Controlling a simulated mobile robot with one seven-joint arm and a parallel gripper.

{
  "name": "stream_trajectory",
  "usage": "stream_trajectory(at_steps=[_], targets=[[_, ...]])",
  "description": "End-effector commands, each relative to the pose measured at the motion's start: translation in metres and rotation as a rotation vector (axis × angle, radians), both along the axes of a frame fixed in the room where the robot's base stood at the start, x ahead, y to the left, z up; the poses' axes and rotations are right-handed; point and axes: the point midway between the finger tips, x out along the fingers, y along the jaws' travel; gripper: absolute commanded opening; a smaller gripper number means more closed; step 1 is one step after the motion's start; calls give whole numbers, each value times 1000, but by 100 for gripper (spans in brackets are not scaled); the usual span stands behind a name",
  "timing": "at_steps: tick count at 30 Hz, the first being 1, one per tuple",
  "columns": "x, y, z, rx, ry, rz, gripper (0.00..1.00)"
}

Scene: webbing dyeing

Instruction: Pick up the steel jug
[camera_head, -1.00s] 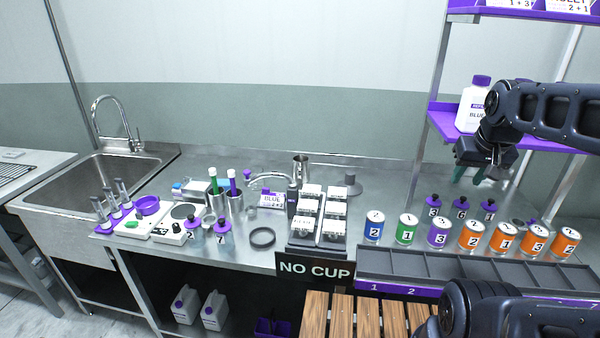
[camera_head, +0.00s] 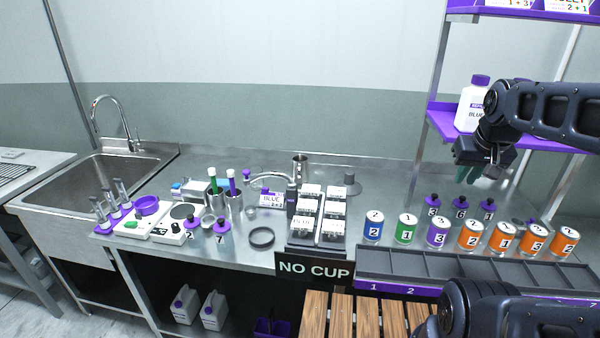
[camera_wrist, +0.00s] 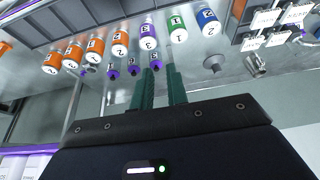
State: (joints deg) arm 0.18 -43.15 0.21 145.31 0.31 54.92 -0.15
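A steel cylindrical vessel (camera_head: 300,166), which looks like the steel jug, stands upright at the back of the steel bench, behind the white boxes. A shiny metal object in the wrist view (camera_wrist: 257,66) appears to be the same vessel, though it is small there. My gripper (camera_head: 468,174) is in the air at the right, in front of the purple shelf and well away from the vessel. In the wrist view its two green fingers (camera_wrist: 161,88) are apart with nothing held between them.
A grey knobbed stand (camera_head: 349,186) is right of the vessel. White boxes (camera_head: 311,208) stand in front of it. Numbered cans (camera_head: 438,232) and purple-capped bottles (camera_head: 460,208) line the bench at right. The back bench between vessel and shelf is mostly clear.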

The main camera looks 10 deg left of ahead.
Motion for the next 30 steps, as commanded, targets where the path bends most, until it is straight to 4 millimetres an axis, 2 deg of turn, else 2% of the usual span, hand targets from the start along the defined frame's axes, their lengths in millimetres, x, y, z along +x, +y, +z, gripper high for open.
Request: stream_trajectory(at_steps=[5, 23, 30], targets=[[15, 16, 1, 63, 29, 7, 15], [119, 147, 4, 525, 241, -11, 15], [162, 196, -9, 681, 342, -44, 15]])
